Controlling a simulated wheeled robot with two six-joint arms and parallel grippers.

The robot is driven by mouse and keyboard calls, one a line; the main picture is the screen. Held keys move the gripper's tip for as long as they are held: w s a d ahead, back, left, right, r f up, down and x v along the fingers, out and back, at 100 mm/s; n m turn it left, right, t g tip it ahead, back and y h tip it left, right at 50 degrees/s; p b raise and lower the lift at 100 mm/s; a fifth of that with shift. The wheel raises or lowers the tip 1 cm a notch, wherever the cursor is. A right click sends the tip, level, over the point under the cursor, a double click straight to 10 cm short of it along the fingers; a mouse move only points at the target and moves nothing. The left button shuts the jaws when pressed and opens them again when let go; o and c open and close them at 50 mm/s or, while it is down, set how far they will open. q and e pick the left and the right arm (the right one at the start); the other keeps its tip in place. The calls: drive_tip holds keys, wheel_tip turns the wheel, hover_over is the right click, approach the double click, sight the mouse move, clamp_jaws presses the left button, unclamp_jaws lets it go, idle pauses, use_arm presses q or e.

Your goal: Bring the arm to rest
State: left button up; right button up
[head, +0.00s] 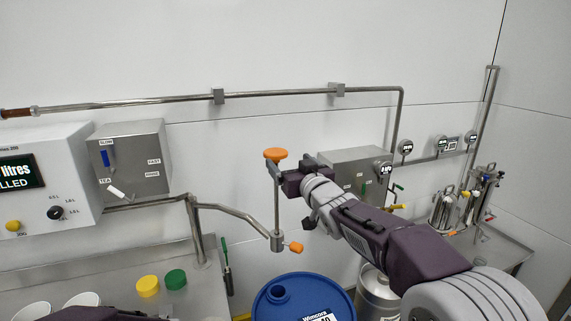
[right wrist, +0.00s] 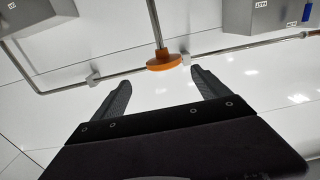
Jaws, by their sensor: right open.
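My right arm reaches in from the lower right in the head view. Its gripper (head: 289,168) is at the upper end of a thin upright metal stem topped by an orange knob (head: 275,154). In the right wrist view the two fingers (right wrist: 160,88) are spread apart with nothing between them. The orange knob (right wrist: 167,61) shows just beyond the fingertips there, and I cannot tell the exact gap. My left gripper does not show; only a dark piece, seemingly of my left arm, shows at the bottom edge of the head view.
The stem rises from a bent steel pipe (head: 236,212) with an orange-tipped outlet (head: 296,247). A blue drum (head: 270,308) stands below. A steel box (head: 350,165) is close behind my gripper. A counter at left holds yellow (head: 148,286) and green (head: 175,279) caps.

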drive_tip(key=s+d+f+m+g+h, duration=0.1)
drive_tip(key=s+d+f+g+h, duration=0.2)
drive_tip(key=f, duration=0.4)
drive_tip(key=s+d+f+m+g, duration=0.1)
drive_tip(key=s+d+f+m, duration=0.1)
drive_tip(key=s+d+f, duration=0.4)
drive_tip(key=s+d+f+m+g+h, duration=0.1)
drive_tip(key=d+f+g+h, duration=0.15)
drive_tip(key=f, duration=0.55)
drive_tip(key=s+d+f+g, duration=0.1)
drive_tip(key=s+f+g, duration=0.3)
drive_tip(key=s+f, duration=0.4)
drive_tip(key=s+d+f+g, duration=0.1)
drive_tip(key=s+f+g, duration=0.4)
drive_tip(key=s, duration=1.1)
wheel_tip(320, 180, down, 4)
drive_tip(key=shift+s+d+r, duration=0.15)
drive_tip(key=shift+r, duration=0.05)
drive_tip(key=shift+g, duration=0.25)
